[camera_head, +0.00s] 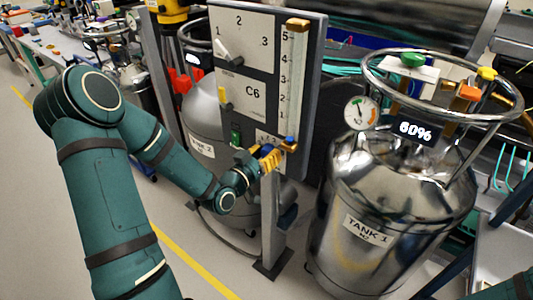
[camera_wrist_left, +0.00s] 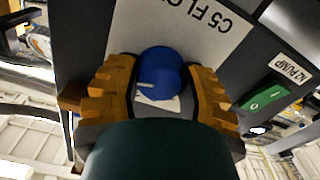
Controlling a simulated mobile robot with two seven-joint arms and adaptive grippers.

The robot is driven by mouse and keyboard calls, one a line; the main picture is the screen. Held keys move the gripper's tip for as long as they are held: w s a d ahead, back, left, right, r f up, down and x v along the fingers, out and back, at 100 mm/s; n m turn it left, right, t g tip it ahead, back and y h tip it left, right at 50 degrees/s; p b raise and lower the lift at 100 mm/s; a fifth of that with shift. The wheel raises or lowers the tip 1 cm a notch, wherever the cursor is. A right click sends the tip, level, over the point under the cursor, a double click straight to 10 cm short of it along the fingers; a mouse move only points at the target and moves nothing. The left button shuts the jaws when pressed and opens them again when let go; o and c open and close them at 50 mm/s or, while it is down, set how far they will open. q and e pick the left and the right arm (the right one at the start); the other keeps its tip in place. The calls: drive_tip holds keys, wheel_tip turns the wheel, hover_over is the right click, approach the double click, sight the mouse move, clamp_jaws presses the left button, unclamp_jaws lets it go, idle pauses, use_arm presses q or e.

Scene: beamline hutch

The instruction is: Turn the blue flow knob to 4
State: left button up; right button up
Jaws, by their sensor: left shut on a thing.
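The blue flow knob (camera_wrist_left: 160,72) sits on the panel face below a label reading "C5 FLO", the rest of which is cut off. A pale pointer mark on it points toward the left in the left wrist view. My left gripper (camera_head: 268,158) is at the bottom of the panel (camera_head: 252,60) in the head view. Its two orange toothed fingers are on both sides of the knob in the left wrist view (camera_wrist_left: 163,88), shut on it. The flow tube (camera_head: 291,80) with a numbered scale stands on the panel's right side. My right gripper is not in view.
A green switch (camera_head: 235,138) is left of the gripper; it also shows in the wrist view (camera_wrist_left: 264,97), by an "N2 PUMP" label. Above are a white selector (camera_head: 230,52) and a yellow handle (camera_head: 224,97). Steel Tank 1 (camera_head: 385,190) stands right, with a 60% display.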

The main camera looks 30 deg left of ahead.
use_arm(q)
drive_tip(key=shift+n, duration=0.6)
drive_tip(key=shift+r+n+p, duration=0.1)
drive_tip(key=shift+n+p, duration=0.5)
drive_tip(key=shift+n, duration=1.6)
drive_tip(key=o, duration=1.2)
drive_tip(key=shift+w, duration=0.1)
